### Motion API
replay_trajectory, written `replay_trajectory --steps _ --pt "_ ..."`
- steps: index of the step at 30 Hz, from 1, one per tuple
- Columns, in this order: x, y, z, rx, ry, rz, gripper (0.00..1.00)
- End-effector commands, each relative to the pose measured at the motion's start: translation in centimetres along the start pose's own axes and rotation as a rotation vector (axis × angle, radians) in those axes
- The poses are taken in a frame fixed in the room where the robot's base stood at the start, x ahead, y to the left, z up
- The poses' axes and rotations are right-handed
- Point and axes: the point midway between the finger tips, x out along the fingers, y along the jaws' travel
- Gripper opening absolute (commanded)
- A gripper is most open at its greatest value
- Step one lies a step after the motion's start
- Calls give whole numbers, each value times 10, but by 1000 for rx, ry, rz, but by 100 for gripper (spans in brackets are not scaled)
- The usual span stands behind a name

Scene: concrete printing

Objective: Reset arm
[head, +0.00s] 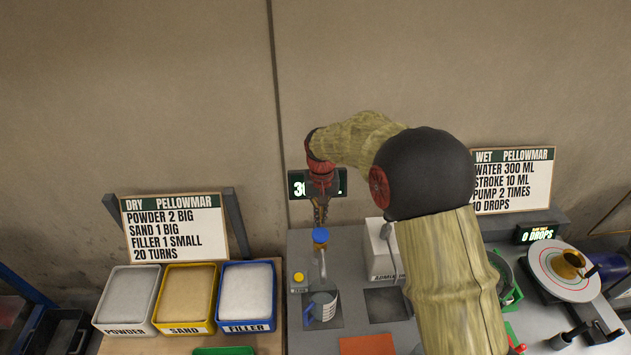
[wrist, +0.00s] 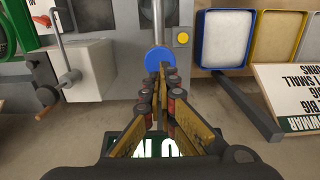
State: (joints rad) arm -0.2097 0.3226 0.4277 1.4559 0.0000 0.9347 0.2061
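My gripper (head: 320,222) points down just above the round blue knob (head: 320,236) of a water tap. In the wrist view my gripper (wrist: 162,74) has its fingertips close together with nothing seen between them. The blue knob (wrist: 159,60) shows just past the tips there; I cannot tell whether they touch it. My arm reaches up from the right and bends over toward the tap.
A jug (head: 323,304) stands under the tap. A lit display (head: 298,185) behind my gripper is partly hidden. Bins of powder (head: 127,297), sand (head: 185,295) and filler (head: 246,292) stand left. A white box (head: 381,250) and a turntable (head: 548,263) are right.

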Motion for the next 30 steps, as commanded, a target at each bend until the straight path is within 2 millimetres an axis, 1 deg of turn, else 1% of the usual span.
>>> replay_trajectory --steps 1,6,20,23,26,27,28,30 --pt "-7 0 0 0 1 0 0" --pt "-19 0 0 0 0 0 0" --pt "-19 0 0 -1 -1 0 0" --pt "-19 0 -1 -24 2 0 0" --pt "-5 4 17 -49 -32 6 0" --pt "0 6 28 -59 -51 9 0" --pt "1 8 36 -67 -60 10 0" --pt "-4 12 55 -84 -67 11 0"
